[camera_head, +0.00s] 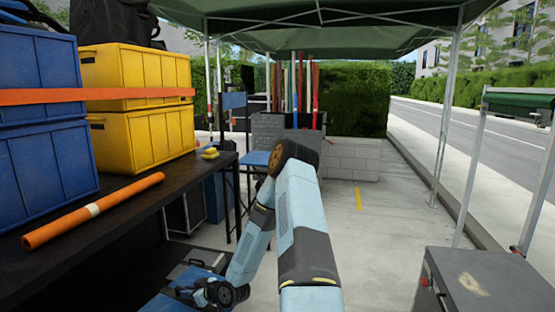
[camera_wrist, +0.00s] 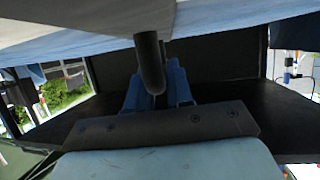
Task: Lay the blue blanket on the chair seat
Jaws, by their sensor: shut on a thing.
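My gripper (camera_head: 186,292) is low at the lower left in the head view, at the end of my bent arm and beside a blue flat thing, likely the blue blanket (camera_head: 158,303). In the wrist view my gripper (camera_wrist: 152,82) is shut, with a pale blue-grey sheet-like surface (camera_wrist: 80,42) close above it. The grip itself is partly hidden. The likely chair stands further off, with a blue seat (camera_head: 257,158) partly behind my arm.
A dark table (camera_head: 115,205) on the left bears blue crates (camera_head: 45,150), yellow crates (camera_head: 145,135) and an orange tube (camera_head: 93,211). A grey case (camera_head: 490,280) stands at the right front. Paving is clear right of my arm.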

